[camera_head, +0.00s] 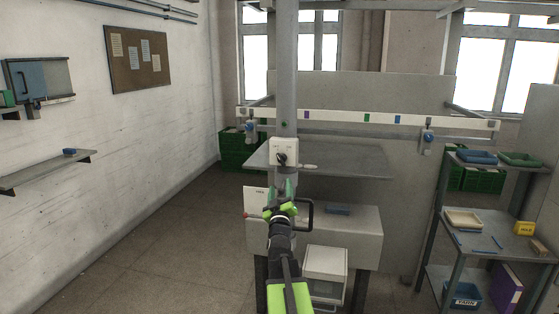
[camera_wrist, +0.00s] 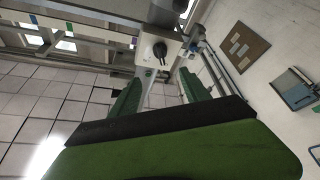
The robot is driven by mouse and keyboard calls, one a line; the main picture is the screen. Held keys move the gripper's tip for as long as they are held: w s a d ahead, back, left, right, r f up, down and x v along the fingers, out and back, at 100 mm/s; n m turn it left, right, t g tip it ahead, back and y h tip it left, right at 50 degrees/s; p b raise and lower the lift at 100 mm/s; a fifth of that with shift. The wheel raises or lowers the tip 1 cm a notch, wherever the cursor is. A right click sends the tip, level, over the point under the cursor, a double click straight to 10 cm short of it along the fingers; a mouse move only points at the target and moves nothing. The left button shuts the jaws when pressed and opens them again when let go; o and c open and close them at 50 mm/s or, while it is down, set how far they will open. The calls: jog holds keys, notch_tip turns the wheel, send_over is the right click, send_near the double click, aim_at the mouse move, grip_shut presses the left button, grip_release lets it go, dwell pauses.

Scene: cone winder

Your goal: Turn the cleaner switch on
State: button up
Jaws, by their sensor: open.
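The cleaner switch appears to be the black rotary knob (camera_head: 281,158) on a white box (camera_head: 290,146), fixed to the grey upright post. In the wrist view the knob (camera_wrist: 160,50) shows on the front of the same box, beyond the fingertips. Its pointer setting is too small to read. My gripper (camera_head: 281,190) is just below the box in the head view. In the wrist view my gripper (camera_wrist: 163,85) has its two green fingers well apart, with nothing between them. The fingers appear short of the knob, not touching it.
A small lever (camera_head: 308,167) sticks out at the box's right. A grey sloping panel (camera_head: 345,160) is behind, with a white sign (camera_head: 255,200) and a black handle (camera_head: 310,215) near my gripper. A shelf rack (camera_head: 440,215) stands right; floor at left is clear.

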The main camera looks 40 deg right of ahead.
aim_at(280, 160)
jog(key=p+x, duration=0.5)
jog(key=x, duration=1.1)
jog(key=shift+d, duration=0.1)
jog(key=shift+c, duration=0.3)
grip_shut()
jog(key=shift+a, duration=0.45)
jog(key=shift+s+d, duration=0.1)
jog(key=shift+d, duration=0.2)
jog(key=shift+r+m, duration=0.15)
jog(key=shift+m, duration=0.15)
